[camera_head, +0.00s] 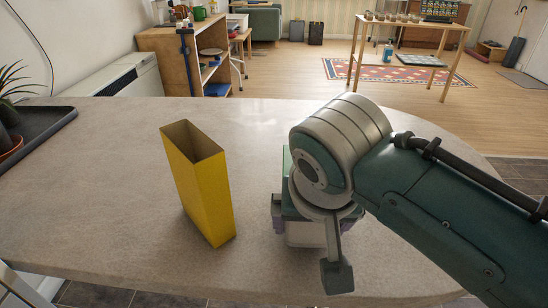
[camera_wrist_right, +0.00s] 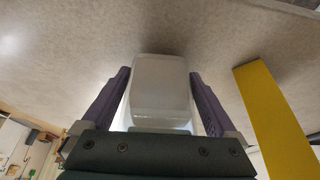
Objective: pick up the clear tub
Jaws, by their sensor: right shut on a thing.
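The clear tub (camera_head: 306,235) is a whitish, see-through box near the front of the counter in the head view, its upper part hidden by my right arm. My right gripper (camera_head: 312,227) points down over it, with purple fingers on both sides. In the right wrist view the tub (camera_wrist_right: 160,88) sits between the two fingers of the right gripper (camera_wrist_right: 158,88), which are shut on its sides. I cannot tell whether its base touches the counter. My left gripper is not in view.
A tall yellow open-topped box (camera_head: 200,190) stands on the grey counter (camera_head: 95,205), left of the tub and apart from it. A dark tray (camera_head: 45,125) with potted plants lies at the far left. The counter behind the yellow box is clear.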

